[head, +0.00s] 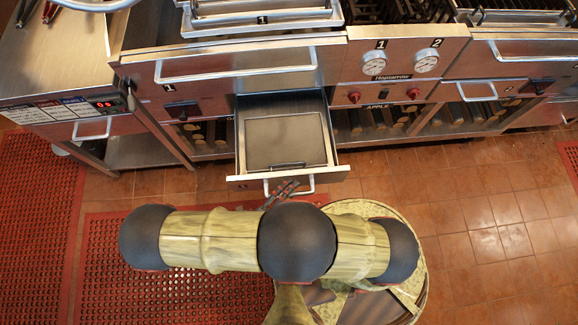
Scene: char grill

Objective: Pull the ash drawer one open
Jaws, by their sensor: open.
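The ash drawer (243,176) under the grill's left section is pulled out toward me. Its steel tray walls and a flat lighter panel (285,141) inside show from above. Its front carries a bar handle (308,186). My gripper (282,192) is at the drawer's front, by the left and middle part of the handle. It is small and partly hidden by my arm. Its fingers are open; I cannot tell whether they touch the handle.
The steel grill (407,90) spans the back, with two gauges and a closed upper handle (235,77). A side unit (92,127) with a red display stands at left. Red perforated mats (40,215) cover floor at left. Tiled floor (490,215) at right is clear.

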